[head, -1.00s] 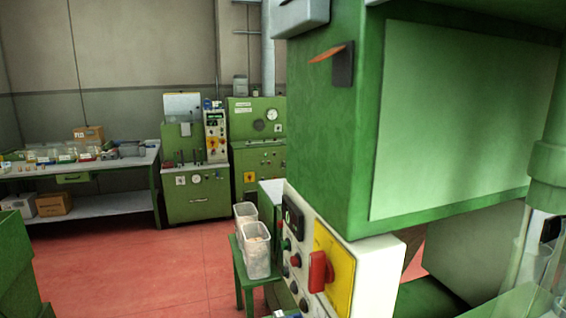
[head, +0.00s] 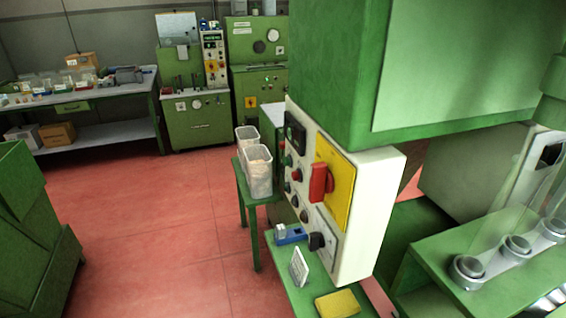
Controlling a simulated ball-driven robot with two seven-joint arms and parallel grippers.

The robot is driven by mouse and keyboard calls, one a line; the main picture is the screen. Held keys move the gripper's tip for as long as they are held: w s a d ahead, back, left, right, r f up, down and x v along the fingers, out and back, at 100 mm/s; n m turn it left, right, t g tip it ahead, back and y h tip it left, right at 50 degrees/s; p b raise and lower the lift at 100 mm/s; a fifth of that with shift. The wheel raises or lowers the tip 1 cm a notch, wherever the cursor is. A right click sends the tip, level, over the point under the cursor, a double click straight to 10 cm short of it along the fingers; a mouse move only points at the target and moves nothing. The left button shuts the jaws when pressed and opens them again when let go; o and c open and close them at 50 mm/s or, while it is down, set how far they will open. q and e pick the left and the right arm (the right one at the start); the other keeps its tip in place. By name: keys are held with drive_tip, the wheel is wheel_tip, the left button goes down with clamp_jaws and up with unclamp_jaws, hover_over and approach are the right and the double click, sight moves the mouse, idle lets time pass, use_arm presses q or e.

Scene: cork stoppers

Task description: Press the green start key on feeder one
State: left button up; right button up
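A white control box (head: 368,235) hangs below a large green machine housing (head: 325,70) at the centre right. Its left face carries a small dark display (head: 294,133) at the top. Below it is a small green key (head: 288,160), seen at a steep angle. A red key (head: 297,174) and several darker knobs sit under it. A red rotary switch (head: 320,184) on a yellow plate (head: 337,182) is beside them. No label naming feeder one is readable. Neither of my grippers is in view.
A green stand (head: 252,205) with clear bins (head: 258,172) is left of the box. A green shelf below holds a yellow pad (head: 338,304), a white card (head: 299,268) and a blue item (head: 291,234). Red floor (head: 150,220) is open at left. Cups (head: 468,268) stand at right.

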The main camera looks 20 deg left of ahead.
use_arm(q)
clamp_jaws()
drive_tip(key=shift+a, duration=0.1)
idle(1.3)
